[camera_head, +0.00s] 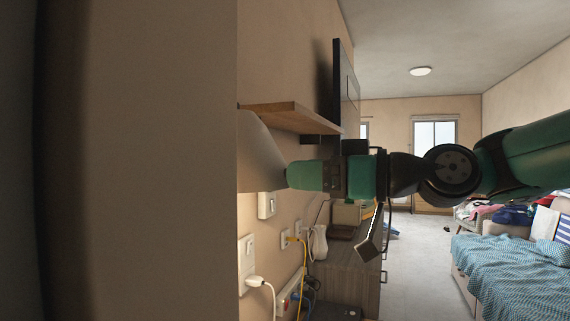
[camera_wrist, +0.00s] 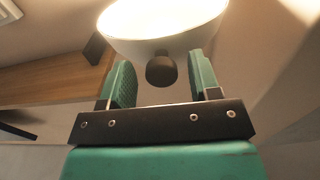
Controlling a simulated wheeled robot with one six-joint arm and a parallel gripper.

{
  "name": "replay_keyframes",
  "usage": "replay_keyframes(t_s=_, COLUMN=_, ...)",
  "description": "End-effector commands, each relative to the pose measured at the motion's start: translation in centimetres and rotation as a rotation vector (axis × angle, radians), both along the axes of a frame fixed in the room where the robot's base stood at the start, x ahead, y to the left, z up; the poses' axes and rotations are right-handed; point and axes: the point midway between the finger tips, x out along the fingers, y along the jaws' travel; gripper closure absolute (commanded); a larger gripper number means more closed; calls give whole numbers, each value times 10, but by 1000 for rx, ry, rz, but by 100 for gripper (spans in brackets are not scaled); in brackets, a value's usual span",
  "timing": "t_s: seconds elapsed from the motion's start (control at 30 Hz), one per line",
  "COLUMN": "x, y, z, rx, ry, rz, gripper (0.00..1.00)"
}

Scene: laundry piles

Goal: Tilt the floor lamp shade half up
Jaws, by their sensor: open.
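The floor lamp shade (camera_head: 258,150) is a pale cone near the wall, partly hidden behind a wall edge on its left. In the wrist view the lit white shade (camera_wrist: 165,22) fills the top middle, with a dark round knob (camera_wrist: 161,70) at its near end. My gripper (camera_head: 292,175) reaches left to the shade in the head view. Its green fingers (camera_wrist: 162,75) are open, one on each side of the knob, and gaps show between them and the knob. The lamp's pole and base are not clearly seen.
A wooden shelf (camera_head: 285,117) and a dark wall screen (camera_head: 346,92) are close above my arm. Below are wall sockets with plugs (camera_head: 262,283) and a grey cabinet (camera_head: 345,278) with a white jug (camera_head: 319,242).

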Motion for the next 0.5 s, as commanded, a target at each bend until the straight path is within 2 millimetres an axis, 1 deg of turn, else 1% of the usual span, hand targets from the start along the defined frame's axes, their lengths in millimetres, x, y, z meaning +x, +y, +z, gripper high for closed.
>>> replay_keyframes(t_s=0.37, x=1, y=6, z=-1, rx=0, ry=1, rz=-1, gripper=43)
replay_keyframes(t_s=0.47, x=1, y=6, z=-1, rx=0, ry=1, rz=-1, gripper=64)
replay_keyframes(t_s=0.5, x=1, y=6, z=-1, rx=0, ry=1, rz=-1, gripper=73)
